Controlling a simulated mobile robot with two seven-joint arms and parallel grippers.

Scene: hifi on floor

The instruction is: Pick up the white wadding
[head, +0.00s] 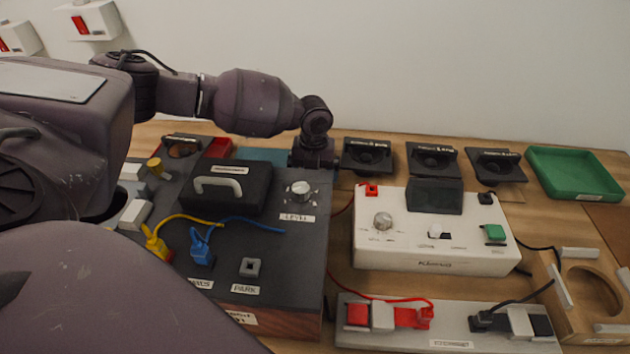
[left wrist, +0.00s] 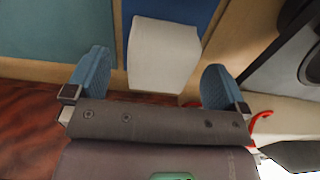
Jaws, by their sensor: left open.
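The white wadding (left wrist: 163,52) is a pale block lying over a dark blue surface (left wrist: 194,8) in the left wrist view. My left gripper (left wrist: 157,78) is open, with one blue fingertip on each side of the wadding's near end. The fingers look apart from it, and nothing is held. In the head view my left gripper (head: 313,158) points down behind the dark console, and I cannot make out the wadding there. My right gripper is not in view.
The dark console (head: 300,240) with a handle and knob stands in front of my left gripper. A white power-supply box (head: 440,255), black holders (head: 368,157) and a green tray (head: 575,172) are to the right. A teal panel (left wrist: 50,30) lies left of the wadding.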

